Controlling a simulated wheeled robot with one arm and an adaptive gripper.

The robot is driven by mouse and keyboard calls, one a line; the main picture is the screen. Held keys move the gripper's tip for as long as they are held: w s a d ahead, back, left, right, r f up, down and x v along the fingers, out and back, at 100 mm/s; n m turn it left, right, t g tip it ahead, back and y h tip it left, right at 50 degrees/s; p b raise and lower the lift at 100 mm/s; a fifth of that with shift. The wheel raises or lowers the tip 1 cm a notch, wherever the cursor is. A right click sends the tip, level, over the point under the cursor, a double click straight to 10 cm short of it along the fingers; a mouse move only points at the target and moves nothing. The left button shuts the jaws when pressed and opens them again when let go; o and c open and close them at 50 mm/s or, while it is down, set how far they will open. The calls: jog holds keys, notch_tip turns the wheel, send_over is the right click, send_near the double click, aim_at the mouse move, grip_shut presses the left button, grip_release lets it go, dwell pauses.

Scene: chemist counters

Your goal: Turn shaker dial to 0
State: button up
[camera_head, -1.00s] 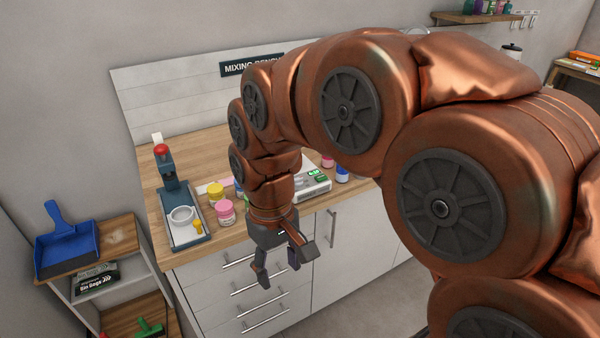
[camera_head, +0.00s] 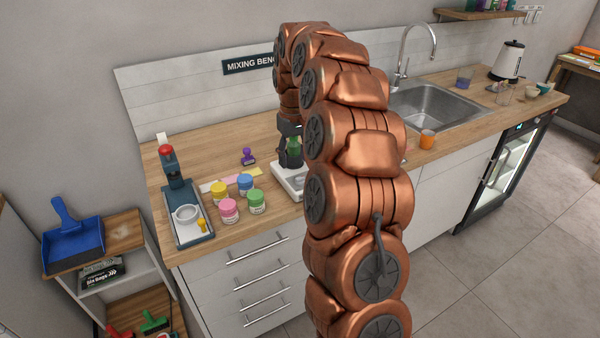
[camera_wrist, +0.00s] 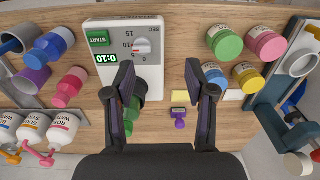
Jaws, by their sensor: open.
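The white shaker (camera_wrist: 110,35) lies under my gripper in the wrist view. It has a green START button and a green display reading 0:10. Its round white dial (camera_wrist: 142,46) has a red mark, which appears to point toward the 10 side; the 0 label is below the dial. My gripper (camera_wrist: 160,78) is open and empty, with its fingertips either side of and short of the dial. A green bottle (camera_wrist: 134,105) is partly hidden behind the left finger. In the head view the shaker (camera_head: 282,182) is partly hidden behind my arm.
Green, pink, blue and yellow jars (camera_wrist: 228,45) stand to the right in the wrist view. A purple stamp (camera_wrist: 180,116) sits near the gripper. A blue-grey press (camera_head: 176,185) stands at the counter's left end. Several bottles and cups (camera_wrist: 60,130) line the left of the wrist view.

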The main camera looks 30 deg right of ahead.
aim_at(300, 177)
jog(key=d, duration=0.2)
jog(key=w+d, duration=0.1)
jog(key=shift+w+f, duration=0.1)
jog(key=shift+f, duration=0.3)
jog(key=shift+f+p, duration=1.3)
jog(key=shift+f, duration=2.6)
grip_shut()
